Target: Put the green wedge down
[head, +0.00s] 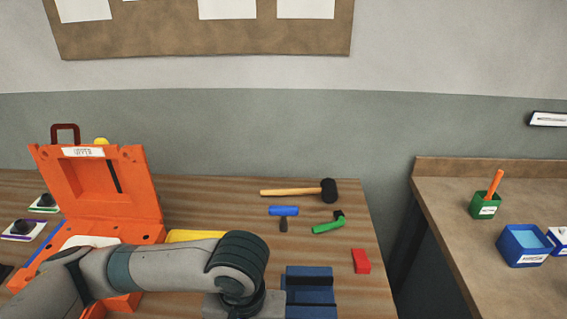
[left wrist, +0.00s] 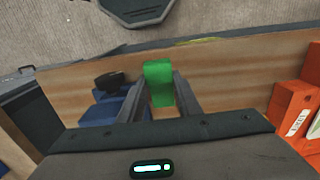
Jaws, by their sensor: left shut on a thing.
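The green wedge (left wrist: 158,92) is held between the two fingers of my left gripper (left wrist: 162,78) in the left wrist view. It appears to be over the front part of the wooden table, but I cannot tell whether it touches the wood. In the head view my left arm comes in from the left and its wrist reaches the bottom edge; the fingers and the wedge are not visible there. My right gripper is not in view.
A mallet (head: 290,192), a blue roller (head: 284,211), a green-handled tool (head: 328,225) and a red wedge (head: 361,261) lie behind. A second bench (head: 450,200) is at right.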

